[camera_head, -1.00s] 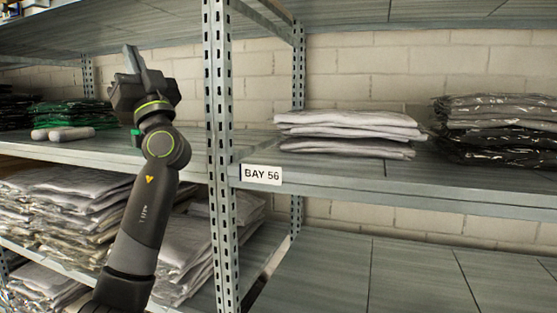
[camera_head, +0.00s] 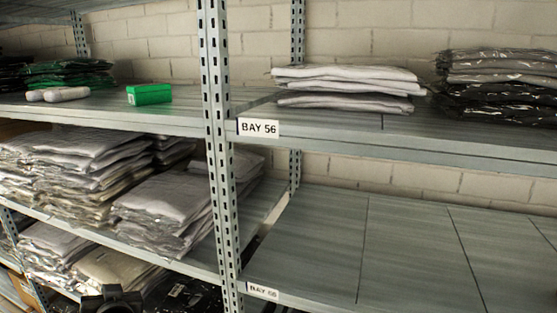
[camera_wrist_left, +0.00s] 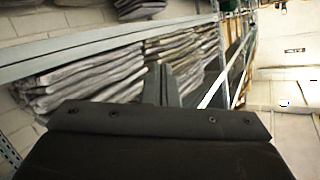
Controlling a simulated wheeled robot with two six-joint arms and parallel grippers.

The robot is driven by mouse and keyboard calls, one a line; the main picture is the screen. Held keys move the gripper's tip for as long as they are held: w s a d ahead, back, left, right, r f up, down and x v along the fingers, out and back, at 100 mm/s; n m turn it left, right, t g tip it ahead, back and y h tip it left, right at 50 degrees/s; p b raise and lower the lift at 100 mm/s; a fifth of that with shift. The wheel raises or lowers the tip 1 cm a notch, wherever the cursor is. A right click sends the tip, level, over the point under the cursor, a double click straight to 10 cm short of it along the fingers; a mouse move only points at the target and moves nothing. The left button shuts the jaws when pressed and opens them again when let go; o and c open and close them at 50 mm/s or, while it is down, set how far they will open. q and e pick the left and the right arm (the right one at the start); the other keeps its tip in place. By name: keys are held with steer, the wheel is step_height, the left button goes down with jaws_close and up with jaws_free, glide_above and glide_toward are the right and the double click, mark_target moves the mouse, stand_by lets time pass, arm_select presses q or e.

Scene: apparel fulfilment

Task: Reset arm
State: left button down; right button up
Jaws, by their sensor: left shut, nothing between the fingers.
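My left gripper (camera_wrist_left: 166,86) shows in the left wrist view with its two dark fingers together and nothing between them. It points towards shelves stacked with bagged garments and is apart from them. In the head view only a dark piece of my left arm shows at the bottom edge, left of the rack post; the gripper cannot be made out there. My right gripper is in neither view.
A grey rack post (camera_head: 214,130) divides the shelves. Bagged garments (camera_head: 75,165) fill the left middle shelf. A green box (camera_head: 149,94) sits on the upper left shelf. Folded pale garments (camera_head: 345,88) and dark bagged ones (camera_head: 500,90) lie right. The lower right shelf (camera_head: 400,250) is bare.

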arm_select(q)
steer(key=s+d+f+m+g+h, duration=0.1)
steer(key=s+d+f+g+h, duration=0.15)
steer(key=s+f, duration=0.6)
steer(key=s+d+f+m+g+h, duration=0.1)
steer(key=s+d+f+g+h, duration=0.2)
steer(key=s, duration=1.1)
steer(key=s+d+f+m+g+h, duration=0.1)
steer(key=s+d+f+g+h, duration=0.15)
steer(key=s+f, duration=0.65)
step_height(320, 180, down, 23)
steer(key=s+a+g, duration=0.1)
steer(key=s+a, duration=0.1)
steer(key=a, duration=0.1)
steer(key=s+d+f+g, duration=0.1)
steer(key=s+f, duration=1.3)
steer(key=f, duration=0.1)
steer(key=shift+s+d+f, duration=0.15)
steer(key=shift+d+f, duration=0.05)
steer(key=shift+d, duration=0.2)
